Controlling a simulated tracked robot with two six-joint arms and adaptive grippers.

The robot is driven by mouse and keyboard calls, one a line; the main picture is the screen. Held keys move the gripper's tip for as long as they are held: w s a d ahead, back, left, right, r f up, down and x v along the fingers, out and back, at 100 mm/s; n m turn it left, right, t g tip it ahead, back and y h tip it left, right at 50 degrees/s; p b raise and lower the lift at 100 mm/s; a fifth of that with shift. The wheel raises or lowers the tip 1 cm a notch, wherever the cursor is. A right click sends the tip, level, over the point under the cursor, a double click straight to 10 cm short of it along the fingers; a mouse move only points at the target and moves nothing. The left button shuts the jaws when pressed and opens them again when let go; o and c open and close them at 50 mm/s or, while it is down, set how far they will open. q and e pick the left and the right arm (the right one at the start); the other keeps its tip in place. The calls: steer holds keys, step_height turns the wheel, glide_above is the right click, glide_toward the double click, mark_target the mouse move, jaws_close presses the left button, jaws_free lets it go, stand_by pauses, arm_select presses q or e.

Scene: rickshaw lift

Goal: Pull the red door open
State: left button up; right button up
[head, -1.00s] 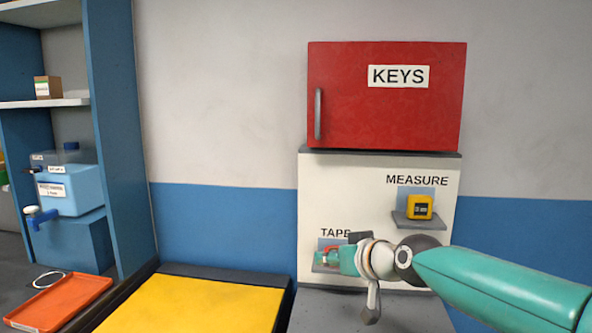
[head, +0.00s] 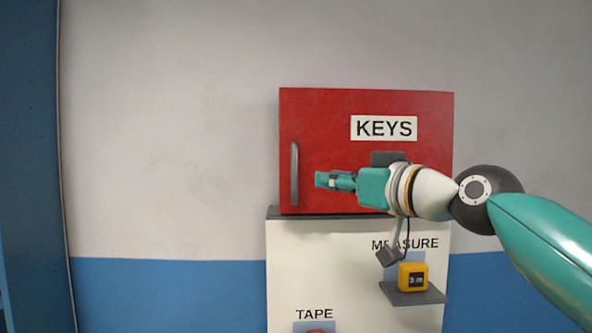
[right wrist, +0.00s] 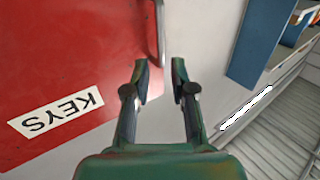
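The red door (head: 330,120) with a KEYS label is shut on its wall cabinet. Its grey vertical handle (head: 295,174) is near the door's left edge. My right gripper (head: 322,180) is in front of the door, a little right of the handle in the head view. In the right wrist view, its two fingers (right wrist: 159,76) are spread with nothing between them. The handle (right wrist: 161,32) shows just beyond the fingertips there, apart from them. The red door (right wrist: 70,60) fills the left of that view. My left gripper is not in view.
Below the cabinet, a white panel (head: 310,260) carries a yellow tape measure (head: 412,276) on a small grey shelf (head: 425,295). A TAPE label (head: 314,314) is lower down. The wall left of the door is clear. A blue shelf unit (head: 30,150) stands at far left.

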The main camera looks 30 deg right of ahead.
mark_target(297, 175)
steer(key=w+p, duration=0.3)
steer(key=w, duration=0.8)
steer(key=shift+a, duration=0.2)
jaws_close()
